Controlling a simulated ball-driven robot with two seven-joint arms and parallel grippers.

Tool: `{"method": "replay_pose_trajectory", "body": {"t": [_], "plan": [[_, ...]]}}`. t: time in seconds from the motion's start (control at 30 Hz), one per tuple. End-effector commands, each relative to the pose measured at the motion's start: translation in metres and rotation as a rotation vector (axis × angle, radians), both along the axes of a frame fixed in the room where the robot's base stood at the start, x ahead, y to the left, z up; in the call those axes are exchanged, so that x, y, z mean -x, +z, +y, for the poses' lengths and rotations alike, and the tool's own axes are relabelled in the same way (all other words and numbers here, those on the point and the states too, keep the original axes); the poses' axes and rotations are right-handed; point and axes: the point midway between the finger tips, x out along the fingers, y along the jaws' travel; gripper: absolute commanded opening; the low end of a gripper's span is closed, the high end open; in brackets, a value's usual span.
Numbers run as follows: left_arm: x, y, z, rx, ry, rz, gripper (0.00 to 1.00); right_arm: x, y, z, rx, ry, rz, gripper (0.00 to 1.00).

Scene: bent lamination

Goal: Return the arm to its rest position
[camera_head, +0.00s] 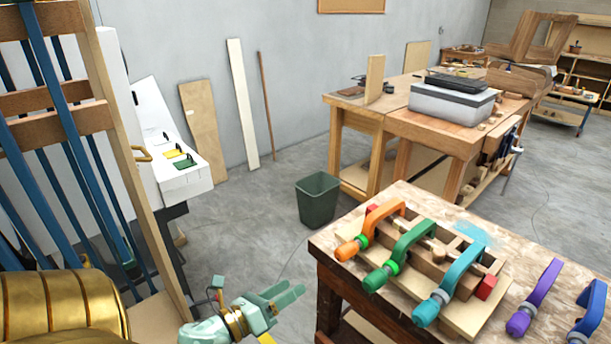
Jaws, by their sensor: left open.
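My left gripper (283,299) shows at the bottom centre, with pale green fingers and a gold band at the wrist. It is open and empty, in the air left of the wooden workbench (328,239). Its fingers point right toward the bench edge and look apart from it. A gold part of my own body fills the bottom left corner. My right gripper is not in view.
Orange (384,211), green (411,238) and teal (462,266) clamps sit on a wooden lamination form (425,262) on the bench. Purple (537,292) and blue (590,315) clamps lie at its right. A dark green bin (318,200) stands on the floor behind. A tall clamp rack (95,75) stands left.

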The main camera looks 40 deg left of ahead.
Motion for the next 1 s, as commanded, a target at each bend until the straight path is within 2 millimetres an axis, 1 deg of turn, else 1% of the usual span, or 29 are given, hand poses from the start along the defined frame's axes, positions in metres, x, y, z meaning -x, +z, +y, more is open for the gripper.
{"method": "replay_pose_trajectory", "body": {"t": [0.27,0.37,0.4,0.43,0.47,0.5,0.57,0.6,0.67,0.7,0.77,0.8,0.87,0.9,0.97,1.0], "plan": [[0.000,0.000,0.000,0.011,0.000,0.001,0.56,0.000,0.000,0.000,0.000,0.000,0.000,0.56],[-0.001,-0.002,0.004,0.107,0.020,0.023,0.56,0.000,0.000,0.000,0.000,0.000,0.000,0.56],[0.000,-0.008,0.010,0.199,0.050,0.047,0.56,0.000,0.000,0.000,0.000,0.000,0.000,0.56],[0.003,-0.022,0.018,0.296,0.090,0.085,0.56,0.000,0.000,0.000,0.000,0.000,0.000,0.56],[0.007,-0.043,0.026,0.410,0.137,0.135,0.56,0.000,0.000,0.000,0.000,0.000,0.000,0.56],[0.016,-0.075,0.032,0.556,0.204,0.204,0.56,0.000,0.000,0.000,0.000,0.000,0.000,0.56],[0.034,-0.126,0.036,0.774,0.319,0.305,0.56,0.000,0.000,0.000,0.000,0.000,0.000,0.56],[0.048,-0.160,0.037,0.912,0.403,0.369,0.56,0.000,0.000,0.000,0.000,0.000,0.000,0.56],[0.074,-0.210,0.032,1.098,0.535,0.457,0.56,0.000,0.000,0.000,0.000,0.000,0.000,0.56],[0.093,-0.241,0.027,1.207,0.629,0.511,0.56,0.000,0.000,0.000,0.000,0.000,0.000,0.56],[0.126,-0.284,0.016,1.355,0.775,0.585,0.56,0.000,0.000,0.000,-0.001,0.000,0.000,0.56],[0.151,-0.310,0.007,1.438,0.879,0.633,0.56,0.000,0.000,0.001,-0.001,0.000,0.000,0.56],[0.190,-0.346,-0.009,1.545,1.041,0.695,0.56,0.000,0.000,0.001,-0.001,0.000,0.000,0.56],[0.217,-0.366,-0.020,1.600,1.152,0.732,0.56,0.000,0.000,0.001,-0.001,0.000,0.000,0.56],[0.259,-0.391,-0.037,1.656,1.315,0.782,0.56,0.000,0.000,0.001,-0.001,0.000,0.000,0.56],[0.285,-0.404,-0.047,1.679,1.415,0.809,0.56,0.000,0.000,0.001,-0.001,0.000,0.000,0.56]]}}
